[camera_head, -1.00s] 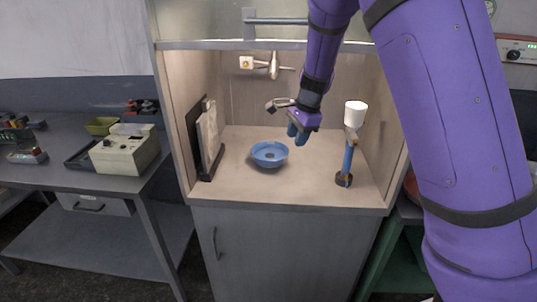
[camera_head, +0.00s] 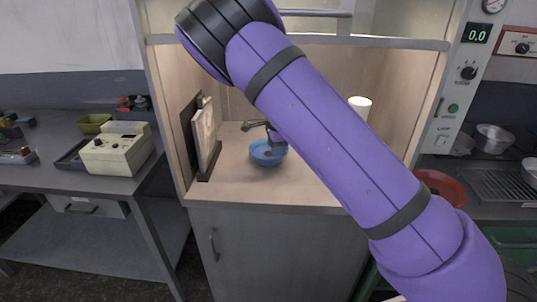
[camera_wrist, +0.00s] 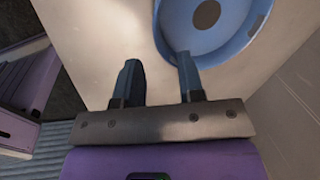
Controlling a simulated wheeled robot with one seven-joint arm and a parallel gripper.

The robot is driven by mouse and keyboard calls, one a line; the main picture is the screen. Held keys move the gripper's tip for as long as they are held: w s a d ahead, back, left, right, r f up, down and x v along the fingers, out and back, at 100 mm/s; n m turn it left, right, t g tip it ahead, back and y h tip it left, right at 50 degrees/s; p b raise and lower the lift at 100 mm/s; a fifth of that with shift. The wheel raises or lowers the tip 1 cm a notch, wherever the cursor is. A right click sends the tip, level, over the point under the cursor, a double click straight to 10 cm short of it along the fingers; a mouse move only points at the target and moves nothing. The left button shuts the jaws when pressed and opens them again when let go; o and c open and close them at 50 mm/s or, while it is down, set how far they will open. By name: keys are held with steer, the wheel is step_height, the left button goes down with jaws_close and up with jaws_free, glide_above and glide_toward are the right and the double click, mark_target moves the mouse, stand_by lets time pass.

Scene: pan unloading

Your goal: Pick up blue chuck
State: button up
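The blue chuck (camera_head: 262,156), a round bowl-like piece with a dark round centre, stands on the floor of the cabinet. In the wrist view the chuck (camera_wrist: 183,22) fills the top right, partly cut off by the frame. My gripper (camera_wrist: 157,70) is open, with two dark blue fingers apart and nothing between them. The right fingertip overlaps the chuck's near rim in the picture; I cannot tell whether it touches. In the head view my gripper (camera_head: 275,136) shows just above and behind the chuck, mostly hidden by my arm.
A dark upright stand with a pale panel (camera_head: 205,135) stands left of the chuck. A white cup-like top (camera_head: 360,105) shows at the right behind my arm. Side walls bound the cabinet. A beige box device (camera_head: 117,152) sits on the left table.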

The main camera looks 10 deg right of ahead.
steer(key=shift+x, duration=2.85)
steer(key=shift+s, duration=0.2)
steer(key=shift+c, duration=0.5)
jaws_close()
